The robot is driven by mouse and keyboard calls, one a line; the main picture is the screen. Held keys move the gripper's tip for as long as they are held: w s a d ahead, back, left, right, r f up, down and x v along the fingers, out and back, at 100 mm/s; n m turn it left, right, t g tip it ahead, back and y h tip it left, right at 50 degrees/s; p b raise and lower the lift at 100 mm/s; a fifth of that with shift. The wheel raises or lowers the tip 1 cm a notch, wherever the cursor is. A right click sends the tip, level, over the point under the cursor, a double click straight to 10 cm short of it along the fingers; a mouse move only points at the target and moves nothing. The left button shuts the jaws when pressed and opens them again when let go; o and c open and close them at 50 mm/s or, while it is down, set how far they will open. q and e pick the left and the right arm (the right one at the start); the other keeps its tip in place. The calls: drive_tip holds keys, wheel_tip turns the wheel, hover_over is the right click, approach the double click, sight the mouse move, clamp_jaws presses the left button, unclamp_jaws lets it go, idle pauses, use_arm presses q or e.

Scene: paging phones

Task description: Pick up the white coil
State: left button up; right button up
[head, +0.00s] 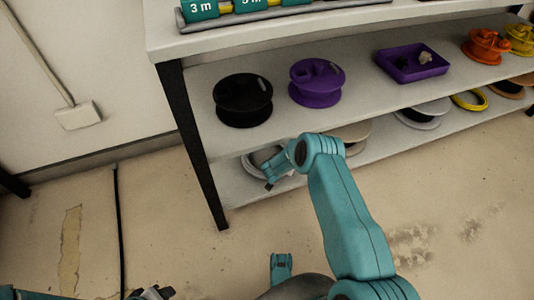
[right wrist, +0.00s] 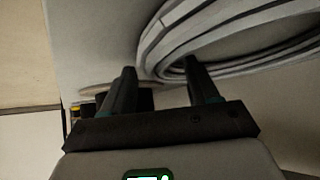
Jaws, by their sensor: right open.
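The white coil (head: 262,154) lies on the lower shelf near its left end, partly hidden behind my right arm in the head view. In the right wrist view the coil (right wrist: 215,22) fills the upper right as several pale looped strands. My right gripper (right wrist: 160,70) is open, with the coil's near-left band reaching between its fingers. The right finger overlaps the ring's inner edge; I cannot tell whether either finger touches it. My right gripper also shows at the coil in the head view (head: 270,184). My left gripper (head: 150,293) is at the bottom edge, away from the shelves, its jaws unclear.
The shelf above (head: 360,92) holds a black spool (head: 243,105), a purple spool (head: 317,85), a purple tray (head: 411,73) and orange and yellow spools. More spools and a yellow coil (head: 469,100) are on the lower shelf. A black shelf leg (head: 195,150) stands left of the coil. Floor in front is clear.

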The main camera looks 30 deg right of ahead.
drive_tip(key=shift+f, duration=0.2)
drive_tip(key=shift+s, duration=0.1)
clamp_jaws()
drive_tip(key=shift+r, duration=0.1)
drive_tip(key=shift+r, duration=0.15)
